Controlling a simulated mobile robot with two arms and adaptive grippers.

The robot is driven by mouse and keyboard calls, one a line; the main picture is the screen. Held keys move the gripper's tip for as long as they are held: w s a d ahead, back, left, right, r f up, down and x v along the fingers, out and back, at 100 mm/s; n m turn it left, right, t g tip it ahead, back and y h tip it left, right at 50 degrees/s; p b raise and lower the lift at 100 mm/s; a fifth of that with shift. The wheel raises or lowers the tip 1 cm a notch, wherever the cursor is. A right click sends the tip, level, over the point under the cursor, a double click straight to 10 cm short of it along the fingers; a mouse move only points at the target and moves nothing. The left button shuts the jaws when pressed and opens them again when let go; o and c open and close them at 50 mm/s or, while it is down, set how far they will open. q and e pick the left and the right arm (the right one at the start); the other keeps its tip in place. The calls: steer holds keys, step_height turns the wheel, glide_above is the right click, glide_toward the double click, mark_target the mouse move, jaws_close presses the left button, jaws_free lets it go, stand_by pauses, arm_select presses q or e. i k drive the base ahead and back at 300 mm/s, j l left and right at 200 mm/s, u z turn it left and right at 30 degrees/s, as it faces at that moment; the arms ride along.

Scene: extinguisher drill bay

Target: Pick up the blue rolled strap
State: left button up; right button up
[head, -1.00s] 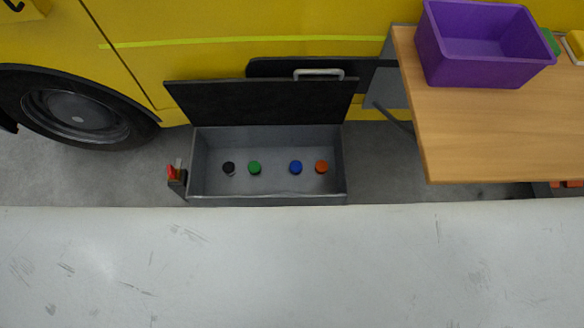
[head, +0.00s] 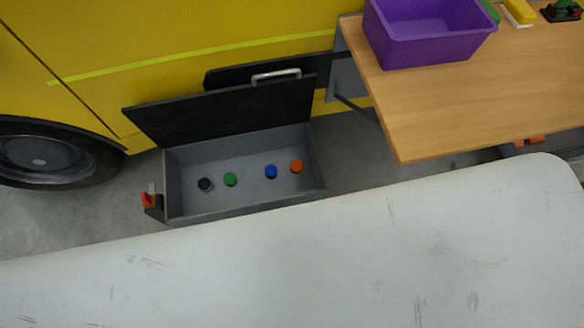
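A small round blue item (head: 271,171), seen from above, is in the open grey bin (head: 190,206) low beside the yellow vehicle. It looks like the blue rolled strap. It stands between a green round item (head: 230,179) and an orange one (head: 296,166); a black one (head: 205,184) is at the left of the row. The bin's dark lid (head: 225,110) is raised at the back. Neither of my grippers is in the head view.
A white scuffed surface (head: 300,265) fills the foreground. A wooden table (head: 450,110) at right holds a purple crate (head: 425,50). A red-and-black latch (head: 150,200) is at the bin's left. A wheel (head: 45,152) is far left. Grey floor shows between bin and table.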

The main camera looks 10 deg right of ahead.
mark_target(271, 170)
steer(key=i+j, duration=0.1)
steer(key=j, duration=1.1)
steer(key=i+j+z, duration=0.15)
steer(key=j, duration=1.1)
